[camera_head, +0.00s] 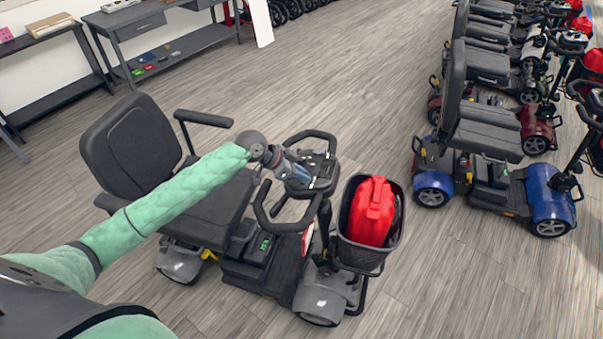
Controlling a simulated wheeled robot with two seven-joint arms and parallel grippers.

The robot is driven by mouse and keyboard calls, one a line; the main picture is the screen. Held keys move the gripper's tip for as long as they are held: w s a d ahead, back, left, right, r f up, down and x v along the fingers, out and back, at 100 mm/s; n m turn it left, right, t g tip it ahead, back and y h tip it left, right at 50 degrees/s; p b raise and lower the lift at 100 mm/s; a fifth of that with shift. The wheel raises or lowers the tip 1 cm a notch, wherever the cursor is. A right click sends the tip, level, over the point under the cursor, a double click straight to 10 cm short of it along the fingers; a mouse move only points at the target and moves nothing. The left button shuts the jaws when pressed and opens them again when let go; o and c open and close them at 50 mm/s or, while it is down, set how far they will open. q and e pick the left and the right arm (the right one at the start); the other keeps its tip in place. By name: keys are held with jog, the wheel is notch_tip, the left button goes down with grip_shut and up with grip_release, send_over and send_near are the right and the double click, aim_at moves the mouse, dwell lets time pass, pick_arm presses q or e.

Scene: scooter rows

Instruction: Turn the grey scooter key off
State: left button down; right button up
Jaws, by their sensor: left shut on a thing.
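The grey scooter (322,296) stands in front of me, with a black seat (134,147) at its left and a handlebar console (318,172) at its right. My left arm reaches across the seat from the left. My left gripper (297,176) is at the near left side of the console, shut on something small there. The key is hidden by the gripper, so its position cannot be seen. My right gripper is not in view.
A black basket (362,256) with a red bag (370,211) hangs on the scooter's front. A blue scooter (552,206) and a row of others stand at the right. Grey tables (129,18) line the back left. Wooden floor (345,85) lies open between.

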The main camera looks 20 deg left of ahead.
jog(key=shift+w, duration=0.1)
pick_arm(q)
jog(key=c, duration=1.4)
grip_release()
jog(key=shift+a, duration=0.1)
